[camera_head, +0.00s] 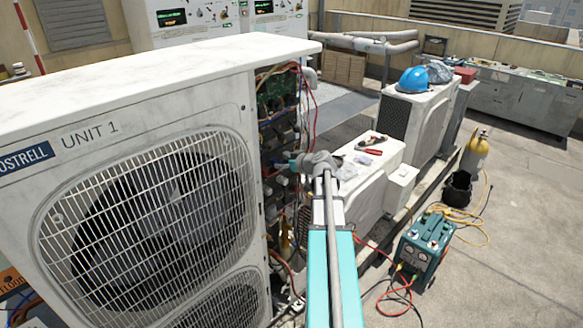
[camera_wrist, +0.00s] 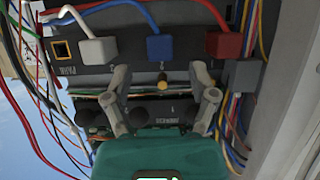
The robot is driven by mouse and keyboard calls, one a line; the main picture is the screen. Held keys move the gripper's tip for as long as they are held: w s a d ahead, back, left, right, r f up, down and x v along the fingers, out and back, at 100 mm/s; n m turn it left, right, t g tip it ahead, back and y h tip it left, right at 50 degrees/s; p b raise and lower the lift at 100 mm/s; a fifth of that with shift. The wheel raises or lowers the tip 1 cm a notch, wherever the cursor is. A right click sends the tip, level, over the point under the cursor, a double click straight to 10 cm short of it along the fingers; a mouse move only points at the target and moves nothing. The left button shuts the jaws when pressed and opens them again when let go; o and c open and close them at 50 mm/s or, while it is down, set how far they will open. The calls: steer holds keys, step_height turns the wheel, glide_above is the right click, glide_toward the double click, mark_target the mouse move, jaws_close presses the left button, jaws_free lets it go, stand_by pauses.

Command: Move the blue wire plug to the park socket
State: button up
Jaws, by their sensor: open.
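In the wrist view, the blue wire plug (camera_wrist: 160,47) sits in the middle of a dark terminal block, with its blue wire running up and left. The park socket (camera_wrist: 62,50) is an empty, yellow-rimmed opening at the block's left end, with upside-down lettering below it. A white plug (camera_wrist: 97,50) sits between them, and a red plug (camera_wrist: 223,45) is at the right. My gripper (camera_wrist: 160,72) is open and empty, its fingers spread either side of a brass knob (camera_wrist: 162,80), just below the blue plug. In the head view, my gripper (camera_head: 290,163) is at the condenser's open side.
Loose coloured wires (camera_wrist: 235,75) hang at both sides of the block. The white condenser casing (camera_head: 150,150) fills the left of the head view. A low white unit (camera_head: 370,180) with tools on top stands right of my arm. A teal machine (camera_head: 424,245) stands on the floor.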

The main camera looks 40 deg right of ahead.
mark_target(279, 162)
steer(key=shift+b+x, duration=0.45)
steer(key=shift+x, duration=1.25)
jaws_close()
